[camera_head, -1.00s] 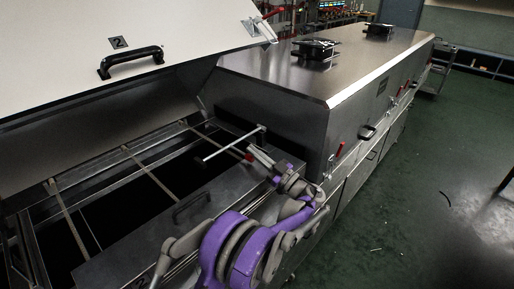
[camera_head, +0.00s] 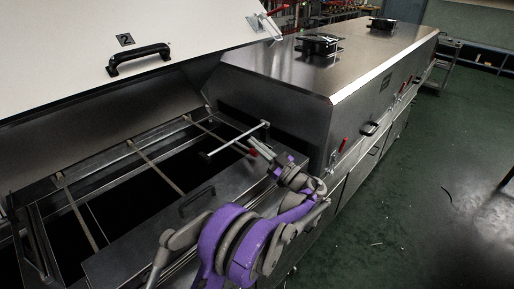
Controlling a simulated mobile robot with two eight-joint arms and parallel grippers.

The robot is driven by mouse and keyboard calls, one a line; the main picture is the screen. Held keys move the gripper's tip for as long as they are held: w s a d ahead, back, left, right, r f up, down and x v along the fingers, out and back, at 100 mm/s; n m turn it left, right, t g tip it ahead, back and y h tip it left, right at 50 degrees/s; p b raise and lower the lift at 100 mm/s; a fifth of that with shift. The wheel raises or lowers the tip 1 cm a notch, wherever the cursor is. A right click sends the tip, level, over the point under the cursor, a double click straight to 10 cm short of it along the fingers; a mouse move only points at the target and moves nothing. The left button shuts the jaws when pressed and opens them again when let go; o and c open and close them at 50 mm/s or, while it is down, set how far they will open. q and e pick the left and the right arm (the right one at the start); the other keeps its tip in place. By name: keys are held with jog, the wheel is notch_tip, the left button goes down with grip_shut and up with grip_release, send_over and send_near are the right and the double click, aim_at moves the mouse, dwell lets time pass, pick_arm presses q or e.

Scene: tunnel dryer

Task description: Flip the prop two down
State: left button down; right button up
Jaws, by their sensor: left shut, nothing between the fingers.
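The raised cream lid (camera_head: 60,75) marked 2, with a black handle (camera_head: 139,58), stands open over the dryer bay at upper left. A thin pale rod (camera_head: 228,144), which looks like prop two, lies low and slanted above the bay's far right corner, with a short crosspiece at its upper end. It does not visibly touch the lid. A small red tip (camera_head: 252,152) shows beside it. My left gripper (camera_head: 256,144) is shut and empty, close beside the rod and red tip; I cannot tell whether it touches them. My right gripper is not in view.
The open bay's frame (camera_head: 145,158) has several crossbars over dark gaps. A closed steel hood (camera_head: 310,75) with red levers (camera_head: 343,143) stands behind my gripper.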

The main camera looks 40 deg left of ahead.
pick_arm(q)
jog(key=d, duration=0.2)
jog(key=d+b, duration=0.1)
jog(key=shift+s+d+f, duration=0.25)
jog(key=shift+d, duration=0.05)
jog(key=v, duration=0.6)
jog(key=shift+w+b, duration=0.3)
jog(key=shift+w, duration=0.1)
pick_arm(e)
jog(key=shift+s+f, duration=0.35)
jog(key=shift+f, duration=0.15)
pick_arm(q)
jog(key=shift+d, duration=0.1)
